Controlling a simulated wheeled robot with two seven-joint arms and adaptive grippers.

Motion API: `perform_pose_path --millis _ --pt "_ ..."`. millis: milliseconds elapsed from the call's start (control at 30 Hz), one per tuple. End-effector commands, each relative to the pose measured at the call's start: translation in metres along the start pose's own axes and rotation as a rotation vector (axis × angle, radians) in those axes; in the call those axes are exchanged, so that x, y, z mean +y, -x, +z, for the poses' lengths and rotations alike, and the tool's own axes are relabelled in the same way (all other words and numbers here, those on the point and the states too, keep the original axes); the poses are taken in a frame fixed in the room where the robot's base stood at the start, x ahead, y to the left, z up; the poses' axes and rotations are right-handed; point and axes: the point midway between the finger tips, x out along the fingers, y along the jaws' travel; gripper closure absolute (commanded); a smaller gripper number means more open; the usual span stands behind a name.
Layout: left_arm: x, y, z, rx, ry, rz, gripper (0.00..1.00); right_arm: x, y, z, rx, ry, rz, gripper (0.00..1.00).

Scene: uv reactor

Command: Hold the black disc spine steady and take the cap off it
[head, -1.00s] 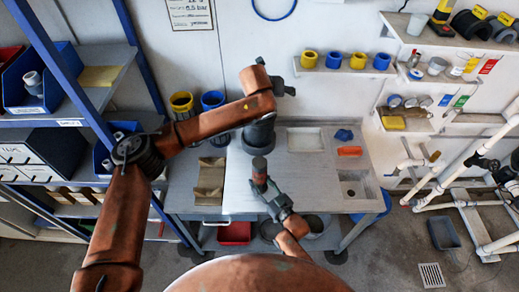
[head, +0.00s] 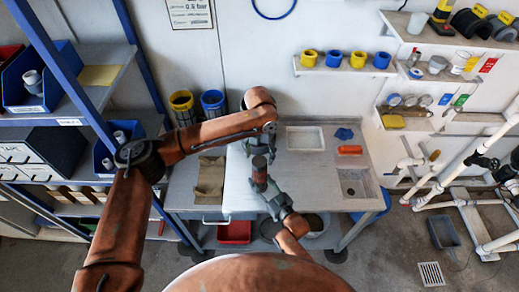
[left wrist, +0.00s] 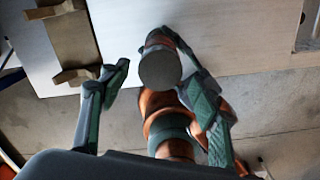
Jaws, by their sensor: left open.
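A short upright piece with a dark grey round end (head: 259,161) and a reddish-brown band below it stands above the bench, in the middle of the head view. I take it for the disc spine with its cap; I cannot tell where one ends and the other starts. My right gripper (head: 262,181) is closed around its lower part. My left gripper (head: 259,146) is just beyond the round end. In the left wrist view, my left gripper (left wrist: 155,88) is open, with the grey round end (left wrist: 160,68) between its fingers. Contact cannot be judged.
The bench (head: 235,190) is pale and mostly clear around the grippers. A brown slotted rack (head: 209,180) lies to the left. A pale tray (head: 305,138), a blue item (head: 343,134), an orange item (head: 350,150) and a small basin (head: 354,183) are to the right.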

Motion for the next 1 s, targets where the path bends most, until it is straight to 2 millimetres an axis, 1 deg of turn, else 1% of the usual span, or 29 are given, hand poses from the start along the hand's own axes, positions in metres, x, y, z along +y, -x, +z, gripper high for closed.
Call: perform_pose_path --millis 33,100,300,433,667,1000 --pt "0.0 -0.009 -0.001 0.003 0.001 0.0 0.44 0.0 0.0 0.0 0.0 0.0 0.0 1.0" --pt "0.0 -0.019 -0.001 0.002 0.001 0.0 0.44 0.0 0.0 0.0 0.0 0.0 0.0 1.0" --pt "0.0 -0.037 0.0 -0.001 0.002 0.0 0.44 0.0 0.0 0.0 0.0 0.0 0.0 1.0" --pt "0.0 -0.041 0.0 -0.002 0.002 -0.001 0.44 0.0 0.0 0.0 0.0 0.0 0.0 1.0" --pt "0.0 -0.041 0.0 -0.002 0.002 0.0 0.44 0.0 0.0 0.0 0.0 0.0 0.0 1.0" --pt "0.0 -0.041 0.0 -0.002 0.002 0.0 0.68 0.0 0.0 0.0 0.0 0.0 0.0 1.0"
